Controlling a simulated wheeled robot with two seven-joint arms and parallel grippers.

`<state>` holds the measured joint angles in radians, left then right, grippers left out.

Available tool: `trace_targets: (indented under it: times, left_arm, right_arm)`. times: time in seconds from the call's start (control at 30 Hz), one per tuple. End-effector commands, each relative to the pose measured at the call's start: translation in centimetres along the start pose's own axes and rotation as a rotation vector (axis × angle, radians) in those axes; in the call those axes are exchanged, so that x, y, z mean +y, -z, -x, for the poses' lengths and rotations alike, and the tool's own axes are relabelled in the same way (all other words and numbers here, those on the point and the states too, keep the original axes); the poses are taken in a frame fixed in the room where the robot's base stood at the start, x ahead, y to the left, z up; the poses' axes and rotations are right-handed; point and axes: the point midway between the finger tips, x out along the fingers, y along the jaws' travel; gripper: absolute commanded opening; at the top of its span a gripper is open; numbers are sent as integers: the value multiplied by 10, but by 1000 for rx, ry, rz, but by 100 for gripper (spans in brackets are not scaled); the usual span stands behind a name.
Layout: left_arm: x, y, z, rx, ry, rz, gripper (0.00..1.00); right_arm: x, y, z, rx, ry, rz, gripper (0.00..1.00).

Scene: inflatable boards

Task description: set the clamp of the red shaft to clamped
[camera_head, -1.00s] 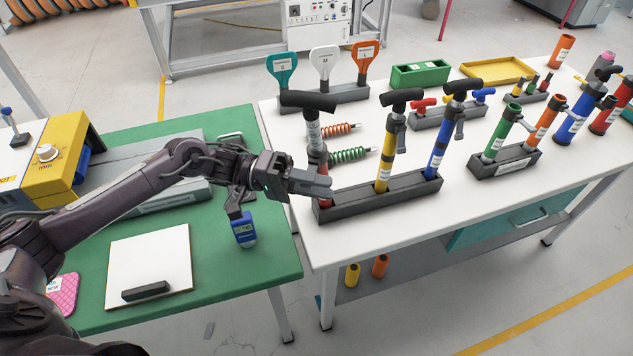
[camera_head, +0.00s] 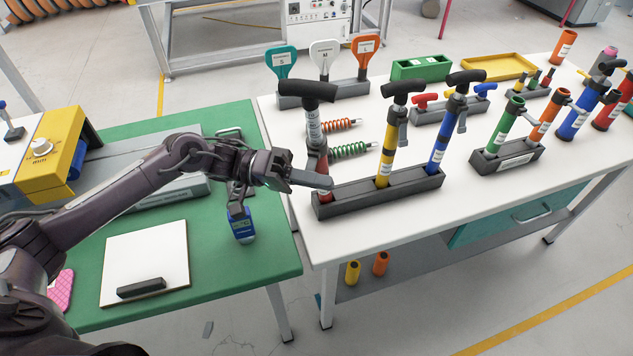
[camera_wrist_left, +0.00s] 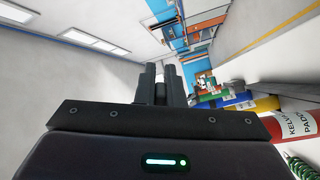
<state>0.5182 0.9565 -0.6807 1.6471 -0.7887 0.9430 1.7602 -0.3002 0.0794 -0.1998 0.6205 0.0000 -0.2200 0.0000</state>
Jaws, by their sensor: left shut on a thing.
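The red shaft (camera_head: 317,162) stands upright at the left end of the black rack (camera_head: 375,195), with a grey upper tube and a black T-handle (camera_head: 307,91). My left gripper (camera_head: 329,183) reaches in from the left, in front of the lower red part. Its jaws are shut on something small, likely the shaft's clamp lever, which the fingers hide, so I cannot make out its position. In the left wrist view the fingers (camera_wrist_left: 162,85) are close together, and a red tube with a white label (camera_wrist_left: 290,127) lies to their right. My right gripper is out of view.
A yellow shaft (camera_head: 386,155) and a blue shaft (camera_head: 439,140) stand in the same rack, with grey levers hanging by their collars. Orange (camera_head: 340,125) and green springs (camera_head: 350,149) lie behind the red shaft. A green table (camera_head: 225,280) is at left.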

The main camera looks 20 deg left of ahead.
Motion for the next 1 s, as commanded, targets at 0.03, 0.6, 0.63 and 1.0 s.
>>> trace_targets:
  times: [0.03,0.6,0.63,1.0]
  left_arm:
    - [-7,-2,0,0,0,-43,0]
    - [-30,4,0,0,-1,-585,0]
    - [-31,5,0,0,-1,-612,0]
    - [-38,14,0,0,0,-880,0]
  right_arm:
    - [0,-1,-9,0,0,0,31]
    - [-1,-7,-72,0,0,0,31]
    - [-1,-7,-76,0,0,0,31]
    - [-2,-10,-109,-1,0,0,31]
